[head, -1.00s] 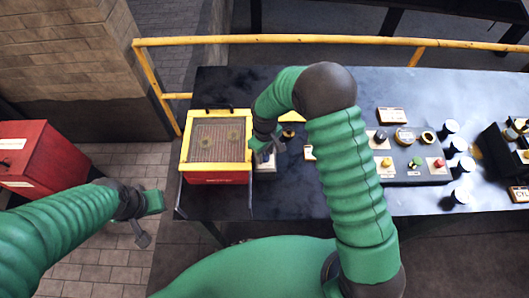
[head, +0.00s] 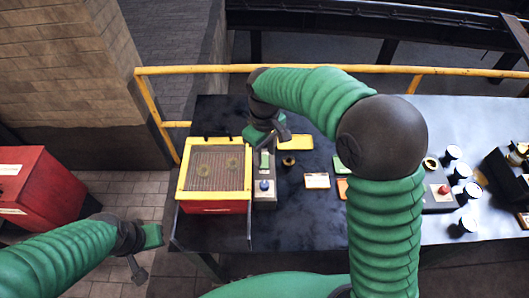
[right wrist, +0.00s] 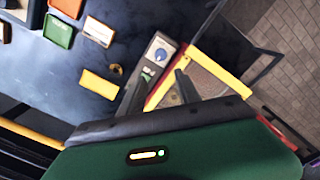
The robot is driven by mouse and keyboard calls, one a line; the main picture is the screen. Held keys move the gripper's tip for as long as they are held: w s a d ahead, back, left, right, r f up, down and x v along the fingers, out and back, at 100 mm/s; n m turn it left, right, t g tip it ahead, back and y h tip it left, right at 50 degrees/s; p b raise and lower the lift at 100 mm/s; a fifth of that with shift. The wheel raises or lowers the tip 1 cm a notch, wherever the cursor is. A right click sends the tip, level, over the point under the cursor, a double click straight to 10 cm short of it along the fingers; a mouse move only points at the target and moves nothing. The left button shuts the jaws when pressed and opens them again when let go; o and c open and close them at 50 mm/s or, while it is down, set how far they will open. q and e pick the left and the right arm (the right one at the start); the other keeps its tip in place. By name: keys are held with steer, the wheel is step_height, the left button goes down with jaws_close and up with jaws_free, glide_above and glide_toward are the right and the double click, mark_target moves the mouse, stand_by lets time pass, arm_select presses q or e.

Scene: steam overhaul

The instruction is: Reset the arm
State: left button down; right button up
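My right gripper (head: 274,138) hangs over the bench just behind and right of the red box with a yellow-framed mesh lid (head: 182,190). In the right wrist view its two fingers (right wrist: 160,88) stand apart with nothing between them. The narrow grey panel with a blue knob (head: 265,187) stands against the box's right side; its knob (right wrist: 160,54) shows beyond the fingers in the wrist view. My left gripper (head: 138,270) hangs low at the left, over the paved floor and clear of the bench. Its fingers are too small to tell open from shut.
A yellow plate (head: 296,142), a brass ring (head: 288,161) and a white card (head: 317,181) lie on the dark bench (head: 300,220). My right arm hides part of the control panel (head: 438,200). A yellow rail (head: 210,69) runs behind. A red cabinet (head: 40,190) stands left.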

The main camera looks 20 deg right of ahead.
stand_by(0.3)
steer(key=s+d+f+m+t+b, duration=0.1)
steer(key=s+d+f+m+b, duration=0.1)
steer(key=s+f, duration=0.3)
steer(key=s+d+f+m+t+b, duration=0.1)
steer(key=s+d+f+m+b, duration=0.2)
steer(key=s, duration=0.7)
steer(key=shift+d+f+m+t, duration=0.25)
steer(key=shift+f+m, duration=0.25)
steer(key=shift+f, duration=0.4)
steer(key=shift+s+r, duration=0.1)
steer(key=shift+s, duration=0.05)
